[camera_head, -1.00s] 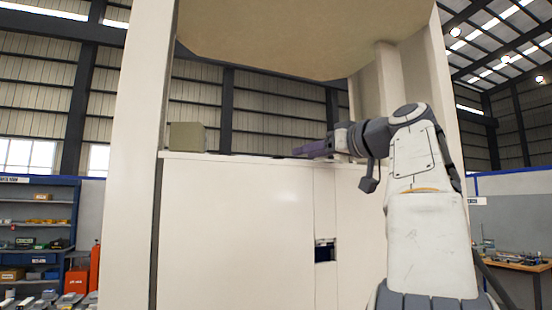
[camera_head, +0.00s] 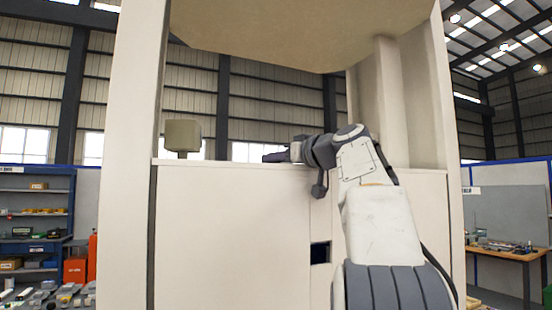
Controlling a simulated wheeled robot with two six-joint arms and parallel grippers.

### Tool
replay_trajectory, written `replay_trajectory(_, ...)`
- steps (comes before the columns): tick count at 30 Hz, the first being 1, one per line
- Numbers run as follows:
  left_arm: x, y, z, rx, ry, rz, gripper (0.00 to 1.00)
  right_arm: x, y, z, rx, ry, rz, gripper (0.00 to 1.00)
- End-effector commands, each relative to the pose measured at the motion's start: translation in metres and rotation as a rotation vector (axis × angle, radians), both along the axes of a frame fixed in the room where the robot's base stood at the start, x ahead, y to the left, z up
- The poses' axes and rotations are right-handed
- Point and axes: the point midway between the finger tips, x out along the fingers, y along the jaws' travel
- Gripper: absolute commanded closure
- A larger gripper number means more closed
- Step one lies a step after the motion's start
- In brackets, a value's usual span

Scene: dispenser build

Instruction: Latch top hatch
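The dispenser (camera_head: 230,235) is a large off-white cabinet with two side posts and a beige, rounded body (camera_head: 300,35) overhead. I cannot make out a top hatch or its latch for certain. A small grey-beige block (camera_head: 183,135) stands on a short stem at the left of the cabinet's top edge. My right arm rises in front of the cabinet, and my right gripper (camera_head: 275,155) points left just above the top edge, apart from the block. Its fingers are small and seen side-on, so their opening is unclear. My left gripper is not in view.
A dark rectangular slot (camera_head: 320,252) is in the cabinet front. The right post (camera_head: 425,90) and left post (camera_head: 133,150) bound the opening above the cabinet. Blue shelves (camera_head: 35,215) stand at the far left and a wooden workbench (camera_head: 510,252) at the far right.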

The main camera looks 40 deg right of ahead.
Motion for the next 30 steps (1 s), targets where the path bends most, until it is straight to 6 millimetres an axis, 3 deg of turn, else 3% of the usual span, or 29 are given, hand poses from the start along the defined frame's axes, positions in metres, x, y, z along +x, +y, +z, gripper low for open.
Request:
replay_trajectory(8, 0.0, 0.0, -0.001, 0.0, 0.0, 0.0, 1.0, 0.0, 0.0, 0.0, 0.0, 0.001, -0.007, 1.0)
replay_trajectory(14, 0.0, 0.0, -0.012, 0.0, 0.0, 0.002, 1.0, 0.001, 0.007, -0.003, 0.0, 0.002, -0.109, 1.0)
replay_trajectory(21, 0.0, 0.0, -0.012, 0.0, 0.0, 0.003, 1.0, 0.002, 0.011, -0.001, 0.002, 0.005, -0.235, 1.0)
replay_trajectory(30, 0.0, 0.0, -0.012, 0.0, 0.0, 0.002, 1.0, 0.001, 0.011, 0.0, 0.001, 0.0, -0.265, 1.0)
